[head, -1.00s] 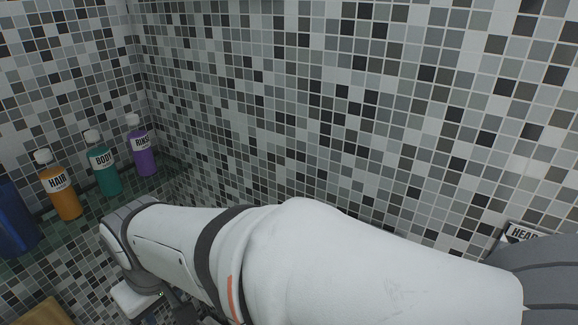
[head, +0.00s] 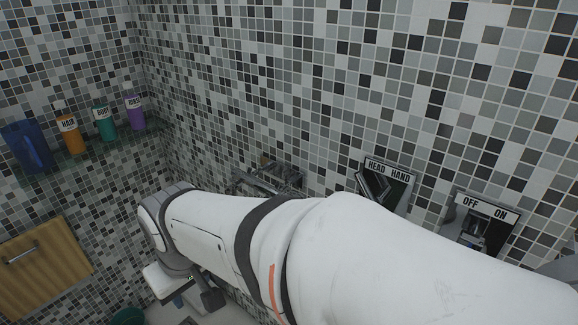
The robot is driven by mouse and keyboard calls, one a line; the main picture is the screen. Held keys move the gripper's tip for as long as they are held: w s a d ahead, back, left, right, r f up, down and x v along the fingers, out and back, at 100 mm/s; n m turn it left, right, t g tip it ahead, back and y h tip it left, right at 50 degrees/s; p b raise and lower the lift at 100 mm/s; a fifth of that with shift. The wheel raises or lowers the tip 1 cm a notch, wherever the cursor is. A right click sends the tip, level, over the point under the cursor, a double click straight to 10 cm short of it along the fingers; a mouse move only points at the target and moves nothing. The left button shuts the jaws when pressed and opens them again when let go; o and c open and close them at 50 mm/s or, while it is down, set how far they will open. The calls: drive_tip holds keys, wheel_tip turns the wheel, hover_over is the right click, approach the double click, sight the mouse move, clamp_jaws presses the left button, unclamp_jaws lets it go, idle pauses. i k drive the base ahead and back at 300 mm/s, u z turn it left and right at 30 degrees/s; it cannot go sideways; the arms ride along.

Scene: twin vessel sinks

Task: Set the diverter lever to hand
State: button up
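The diverter plate (head: 400,174) is on the tiled wall, right of centre in the head view, marked HEAD on the left and HAND on the right. Its metal diverter lever (head: 371,186) leans to the left, HEAD side. My white arm hides the plate's lower part. My gripper (head: 206,297) is low at the left, below my wrist and well away from the lever. Only part of it shows, and its fingers cannot be made out clearly.
An OFF/ON plate (head: 486,207) with its own lever is to the right. Metal wall fittings (head: 268,178) are left of the diverter. A glass shelf (head: 88,160) holds several bottles and a blue jug (head: 27,146).

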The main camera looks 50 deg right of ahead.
sight(381, 197)
drive_tip(key=z, duration=0.05)
drive_tip(key=k, duration=0.55)
drive_tip(key=u, duration=0.8)
drive_tip(key=i, duration=1.6)
drive_tip(key=z, duration=1.9)
drive_tip(key=k, duration=0.1)
drive_tip(key=z, duration=2.05)
drive_tip(key=i, duration=0.5)
drive_tip(key=z, duration=0.1)
